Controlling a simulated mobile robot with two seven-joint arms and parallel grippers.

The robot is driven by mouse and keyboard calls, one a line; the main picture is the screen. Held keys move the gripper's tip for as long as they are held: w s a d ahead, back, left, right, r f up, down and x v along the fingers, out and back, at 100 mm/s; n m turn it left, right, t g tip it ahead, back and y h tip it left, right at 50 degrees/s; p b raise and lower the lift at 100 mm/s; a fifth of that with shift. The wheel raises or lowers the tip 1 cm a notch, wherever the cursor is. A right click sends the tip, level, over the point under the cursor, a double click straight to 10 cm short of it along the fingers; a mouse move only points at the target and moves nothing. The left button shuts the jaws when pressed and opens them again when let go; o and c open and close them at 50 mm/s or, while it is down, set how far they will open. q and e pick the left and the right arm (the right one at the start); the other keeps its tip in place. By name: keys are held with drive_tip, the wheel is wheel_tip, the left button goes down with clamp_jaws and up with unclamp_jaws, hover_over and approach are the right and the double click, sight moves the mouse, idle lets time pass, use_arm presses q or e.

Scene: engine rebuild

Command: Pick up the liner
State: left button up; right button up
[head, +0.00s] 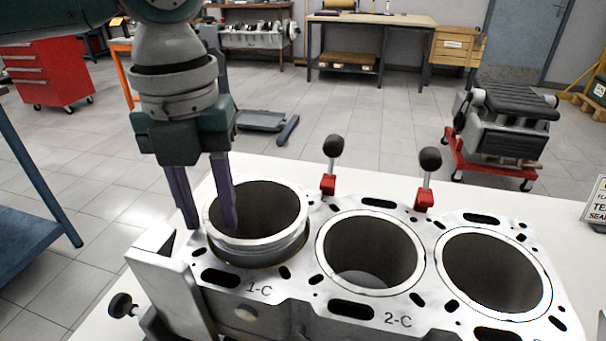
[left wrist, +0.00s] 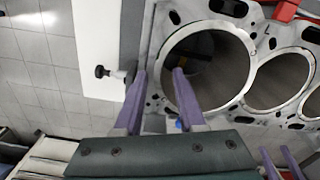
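The liner (head: 259,246) is a grey metal cylinder at bore 1-C of the engine block, its upper part standing above the deck. Its rim also shows in the left wrist view (left wrist: 217,109). My left gripper (head: 205,226) points down at the liner's left side with its fingers apart. One finger is outside the wall and the other is over the bore; I cannot tell whether either touches. In the left wrist view, my right gripper's two purple fingers (left wrist: 280,163) show apart and empty at the lower right corner.
The engine block (head: 372,312) stands on a white table (head: 272,171), with bores 2-C and another to the right. Two black-knobbed red clamps (head: 328,184) (head: 425,200) rise at its back edge. A grey bracket (head: 172,292) with a black knob is at the left.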

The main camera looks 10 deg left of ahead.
use_arm(q)
clamp_jaws()
idle(1.4)
